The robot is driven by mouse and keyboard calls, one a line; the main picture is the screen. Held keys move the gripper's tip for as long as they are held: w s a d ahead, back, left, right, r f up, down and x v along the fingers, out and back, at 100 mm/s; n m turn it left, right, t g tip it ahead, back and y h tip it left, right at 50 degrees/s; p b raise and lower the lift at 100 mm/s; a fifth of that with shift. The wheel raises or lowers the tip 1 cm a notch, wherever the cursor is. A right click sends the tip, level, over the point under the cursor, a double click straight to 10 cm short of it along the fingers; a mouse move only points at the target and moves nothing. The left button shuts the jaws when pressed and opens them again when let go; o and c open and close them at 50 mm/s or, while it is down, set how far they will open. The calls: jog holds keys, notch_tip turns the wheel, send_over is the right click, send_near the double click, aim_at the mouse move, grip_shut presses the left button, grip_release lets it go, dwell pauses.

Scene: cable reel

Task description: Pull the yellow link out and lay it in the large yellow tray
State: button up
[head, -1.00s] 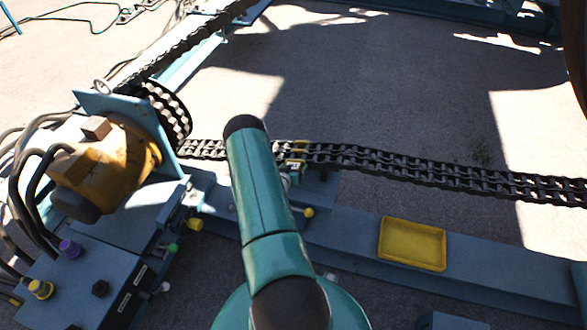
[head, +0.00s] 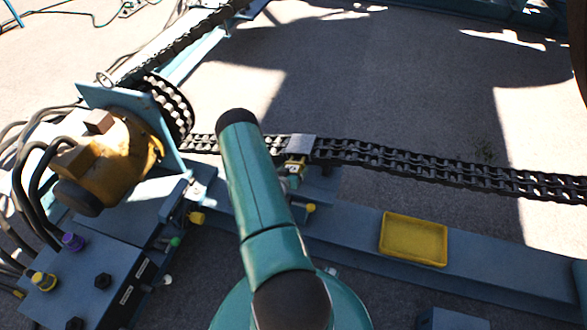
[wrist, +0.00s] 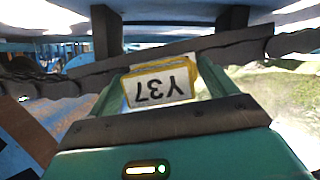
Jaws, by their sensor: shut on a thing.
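The yellow link (head: 296,162) is between my gripper's fingers, just on the near side of the black chain (head: 400,165). In the wrist view the link (wrist: 160,84) shows a white plate reading "Y37" upside down, with a yellow rim. My gripper (wrist: 163,80) is shut on it, one green finger on each side. In the head view my gripper (head: 292,177) is small and partly hidden behind my arm. A bare grey plate (head: 302,145) shows at the chain beside the link. The large yellow tray (head: 413,240) lies empty on the blue beam to the right.
A yellow motor (head: 105,160) with black hoses and a blue control box (head: 95,265) stand at left. A small yellow knob (head: 311,208) sits between my gripper and the tray. The blue beam (head: 350,228) runs right, clear around the tray.

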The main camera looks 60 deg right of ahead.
jog(key=s+a, duration=0.1)
jog(key=a, duration=1)
jog(key=shift+s, duration=0.35)
dwell(1.1)
jog(key=shift+r, duration=0.1)
notch_tip(320, 180, up, 9)
dwell(1.3)
jog(key=w+a+r+n+t+y, duration=0.25)
jog(key=w+a+n+t, duration=0.2)
jog(key=w+a, duration=0.55)
jog(key=w+a+r+n+t+y, duration=0.25)
jog(key=w+a+n+t, duration=0.35)
jog(key=w, duration=0.5)
jog(key=w+a+r+n+y, duration=0.2)
jog(key=a+y, duration=0.1)
jog(key=a, duration=0.6)
jog(key=w+a+r+n+t+y, duration=0.1)
jog(key=w+a+r+n+y, duration=0.1)
jog(key=a, duration=0.7)
jog(key=w+a+r+n+t+y, duration=0.1)
jog(key=w+a+r+n+y, duration=0.2)
jog(key=a, duration=0.6)
jog(key=shift+w+a+y, duration=0.25)
jog(key=shift+w+y, duration=0.05)
jog(key=shift+w, duration=0.2)
